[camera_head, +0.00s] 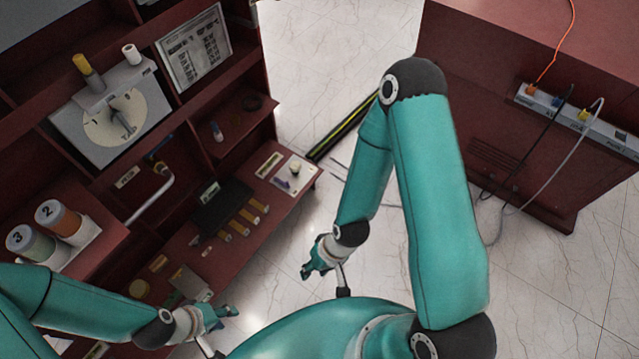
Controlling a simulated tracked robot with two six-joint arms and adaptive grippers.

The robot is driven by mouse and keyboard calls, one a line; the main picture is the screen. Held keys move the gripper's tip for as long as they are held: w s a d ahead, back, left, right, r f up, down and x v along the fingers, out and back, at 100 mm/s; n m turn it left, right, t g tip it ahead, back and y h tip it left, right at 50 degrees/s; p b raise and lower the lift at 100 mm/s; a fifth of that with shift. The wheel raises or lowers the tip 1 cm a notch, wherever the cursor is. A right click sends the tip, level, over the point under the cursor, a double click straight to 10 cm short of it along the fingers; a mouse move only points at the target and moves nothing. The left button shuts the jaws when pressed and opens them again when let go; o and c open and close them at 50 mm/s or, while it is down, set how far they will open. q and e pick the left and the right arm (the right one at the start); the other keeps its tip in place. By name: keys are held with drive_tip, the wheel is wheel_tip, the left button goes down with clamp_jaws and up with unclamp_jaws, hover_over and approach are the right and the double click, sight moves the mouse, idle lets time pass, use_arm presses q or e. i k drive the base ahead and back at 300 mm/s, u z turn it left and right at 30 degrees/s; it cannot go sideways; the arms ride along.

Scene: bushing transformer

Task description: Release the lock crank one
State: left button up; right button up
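A pale L-shaped bar (152,197), possibly a crank, sticks out from the dark red cabinet at the left. A lever (123,113) sits over a round dial on a grey panel (75,131) above it. I cannot tell which of these is lock crank one. My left gripper (218,313) is low at the left, near the cabinet's lower shelf and apart from both bar and lever. My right gripper (308,268) hangs over the floor to the right of the shelf, touching nothing that I can see. Both look empty, but their finger openings are too small to judge.
Canisters marked 2 (58,219) and 3 (30,243) stand in a white holder at the left. Several small yellowish cylinders lie on the lower shelf (275,208). A dark red cabinet with sockets and cables (580,121) stands at the right. Marble floor (335,55) lies between.

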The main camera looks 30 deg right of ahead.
sight(286, 185)
drive_tip(key=z, duration=1.15)
drive_tip(key=k, duration=1.3)
drive_tip(key=i, duration=2.3)
drive_tip(key=z, duration=0.25)
